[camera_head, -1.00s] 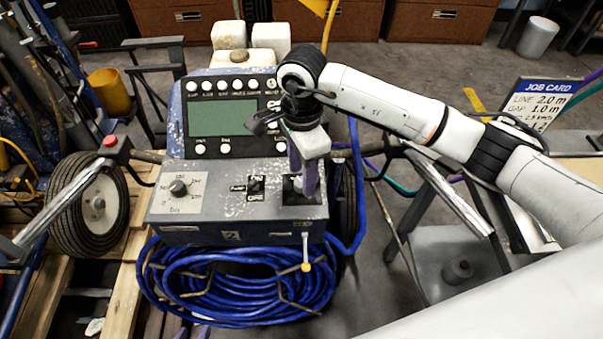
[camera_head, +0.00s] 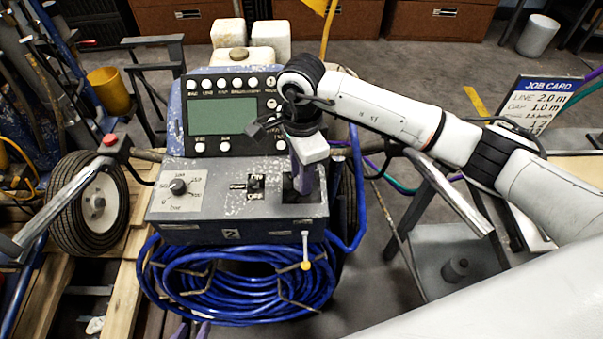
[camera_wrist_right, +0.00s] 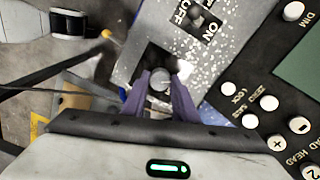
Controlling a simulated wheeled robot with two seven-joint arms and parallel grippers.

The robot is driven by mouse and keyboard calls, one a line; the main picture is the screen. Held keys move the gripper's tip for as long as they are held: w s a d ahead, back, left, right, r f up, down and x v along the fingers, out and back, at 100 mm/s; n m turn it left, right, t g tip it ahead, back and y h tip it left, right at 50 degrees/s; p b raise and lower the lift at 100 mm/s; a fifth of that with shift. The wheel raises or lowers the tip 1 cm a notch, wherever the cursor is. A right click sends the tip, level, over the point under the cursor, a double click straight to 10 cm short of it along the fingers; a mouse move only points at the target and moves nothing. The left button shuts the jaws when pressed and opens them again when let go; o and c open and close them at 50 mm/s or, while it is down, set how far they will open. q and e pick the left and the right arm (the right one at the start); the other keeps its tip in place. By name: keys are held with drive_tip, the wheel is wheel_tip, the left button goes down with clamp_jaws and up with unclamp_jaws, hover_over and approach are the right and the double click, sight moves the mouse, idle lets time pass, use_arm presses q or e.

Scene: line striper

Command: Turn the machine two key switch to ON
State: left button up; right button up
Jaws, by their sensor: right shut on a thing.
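Machine two's blue-grey control box (camera_head: 220,205) carries a "2" on its front. On its top is a small dark switch (camera_head: 256,184) marked ON and OFF, also in the wrist view (camera_wrist_right: 196,16); its exact position is hard to read. To its right, my right gripper (camera_head: 300,190) points down at a black plate. In the wrist view, its purple fingers (camera_wrist_right: 161,88) are shut around a round grey knob (camera_wrist_right: 160,77) on that plate, beside the ON/OFF switch. Two purple fingertips of my left gripper (camera_head: 192,331) show apart at the bottom edge, clear of the machine.
A display panel (camera_head: 222,117) with white buttons rises behind the box. A dial (camera_head: 178,187) sits at left, and a yellow-tipped lever (camera_head: 305,265) hangs in front. Coiled blue hose (camera_head: 235,285) lies below. A job card (camera_head: 541,100) stands at right.

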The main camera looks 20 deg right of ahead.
drive_tip(key=m+b, duration=0.1)
drive_tip(key=m, duration=0.4)
drive_tip(key=shift+b, duration=0.35)
drive_tip(key=m, duration=0.3)
drive_tip(key=shift+m+b, duration=0.3)
drive_tip(key=shift+b, duration=0.1)
drive_tip(key=shift+m, duration=1.5)
drive_tip(key=o, duration=1.1)
drive_tip(key=shift+c, duration=0.2)
